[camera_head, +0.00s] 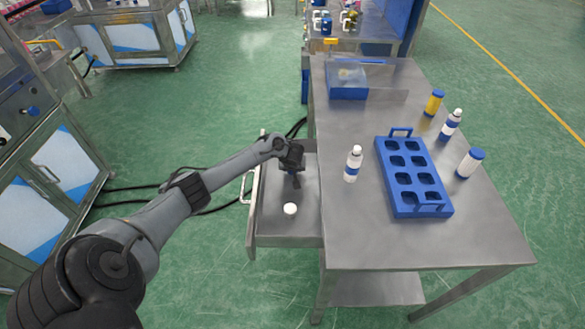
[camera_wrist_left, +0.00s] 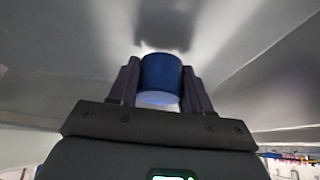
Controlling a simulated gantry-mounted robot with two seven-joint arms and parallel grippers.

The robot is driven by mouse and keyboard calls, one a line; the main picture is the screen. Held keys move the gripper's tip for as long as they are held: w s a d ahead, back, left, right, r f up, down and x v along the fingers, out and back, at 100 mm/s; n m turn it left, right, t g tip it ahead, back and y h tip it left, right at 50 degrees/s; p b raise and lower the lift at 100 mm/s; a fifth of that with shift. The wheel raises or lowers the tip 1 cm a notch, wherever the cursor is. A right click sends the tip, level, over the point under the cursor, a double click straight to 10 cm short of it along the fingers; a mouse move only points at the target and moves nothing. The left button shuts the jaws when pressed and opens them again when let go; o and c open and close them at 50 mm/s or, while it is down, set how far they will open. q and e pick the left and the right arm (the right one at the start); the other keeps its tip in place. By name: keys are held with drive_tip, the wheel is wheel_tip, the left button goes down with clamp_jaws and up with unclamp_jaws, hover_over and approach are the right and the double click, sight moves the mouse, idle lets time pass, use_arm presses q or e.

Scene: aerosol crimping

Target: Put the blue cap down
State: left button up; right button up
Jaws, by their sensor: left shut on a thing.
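My left gripper (camera_wrist_left: 160,85) is shut on the blue cap (camera_wrist_left: 161,76), which sits between the two fingers in the left wrist view. In the head view my left gripper (camera_head: 292,178) is over the open drawer (camera_head: 272,222) at the table's left side. The blue cap is hard to make out there, hidden by the gripper or too small. The gap between the cap and the drawer floor cannot be judged. My right gripper is not in view.
A white cap (camera_head: 290,209) lies in the drawer, nearer than the gripper. On the steel table (camera_head: 350,235) stand a white bottle (camera_head: 353,164), a blue rack (camera_head: 415,205) with empty pockets, several bottles to its right, and a blue bin (camera_head: 347,92) at the back.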

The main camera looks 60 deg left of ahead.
use_arm(q)
drive_tip(key=shift+f, duration=0.2)
drive_tip(key=shift+f, duration=0.45)
drive_tip(key=o, duration=1.1)
drive_tip(key=shift+s, duration=0.1)
drive_tip(key=shift+o, duration=0.2)
drive_tip(key=shift+r, duration=0.3)
drive_tip(key=p+v, duration=0.6)
drive_tip(key=v, duration=0.6)
drive_tip(key=shift+r, duration=0.35)
drive_tip(key=shift+d+r, duration=0.1)
